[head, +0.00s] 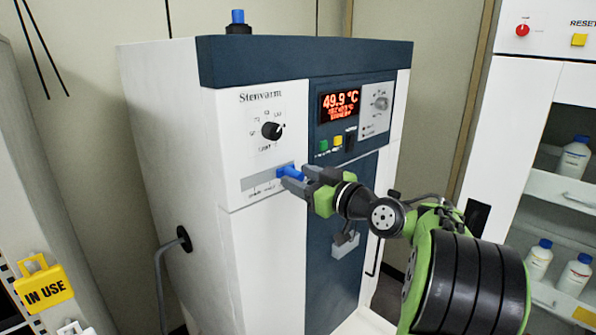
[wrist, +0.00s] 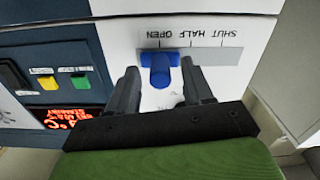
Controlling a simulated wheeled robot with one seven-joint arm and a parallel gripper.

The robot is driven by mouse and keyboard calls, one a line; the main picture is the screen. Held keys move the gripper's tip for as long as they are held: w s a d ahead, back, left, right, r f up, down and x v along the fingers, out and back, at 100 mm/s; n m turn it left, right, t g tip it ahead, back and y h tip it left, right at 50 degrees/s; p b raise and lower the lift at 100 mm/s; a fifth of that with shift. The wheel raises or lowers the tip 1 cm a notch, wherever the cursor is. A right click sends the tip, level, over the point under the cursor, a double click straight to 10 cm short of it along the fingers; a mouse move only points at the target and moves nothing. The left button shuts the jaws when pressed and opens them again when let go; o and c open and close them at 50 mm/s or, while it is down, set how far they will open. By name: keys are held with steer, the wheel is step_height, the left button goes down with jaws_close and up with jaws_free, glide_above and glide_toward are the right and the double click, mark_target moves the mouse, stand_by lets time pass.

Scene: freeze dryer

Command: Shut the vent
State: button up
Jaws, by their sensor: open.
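The vent's blue slider knob (wrist: 160,62) sits at the OPEN end of a grey scale strip (wrist: 215,58) marked SHUT, HALF and OPEN. The lettering appears upside down in the wrist view, with SHUT farthest right. In the head view the blue knob (head: 291,172) is at the right end of the strip. My gripper (wrist: 161,78) is open, with one finger on each side of the knob. Gaps seem to show between knob and fingers; I cannot tell if either touches. In the head view my gripper (head: 285,179) is at the panel.
The dryer's front has a black dial (head: 271,130), a red display (head: 341,104), and green (head: 323,146) and yellow (head: 338,141) buttons. A blue-topped fitting (head: 238,20) stands on top. A cabinet with bottles (head: 574,158) is at right; a yellow IN USE tag (head: 43,287) hangs at left.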

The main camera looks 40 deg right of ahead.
steer(key=shift+w+a, duration=0.1)
steer(key=shift+w, duration=0.55)
jaws_close()
steer(key=a+b, duration=0.1)
steer(key=a, duration=0.1)
steer(key=a+b, duration=0.2)
steer(key=a, duration=0.1)
steer(key=s+a+b, duration=0.1)
steer(key=a+b, duration=0.1)
steer(key=a, duration=0.1)
steer(key=shift+a, duration=0.25)
steer(key=shift+d, duration=0.15)
jaws_free()
steer(key=shift+s+a, duration=0.15)
steer(key=shift+a, duration=0.05)
steer(key=shift+d, duration=0.1)
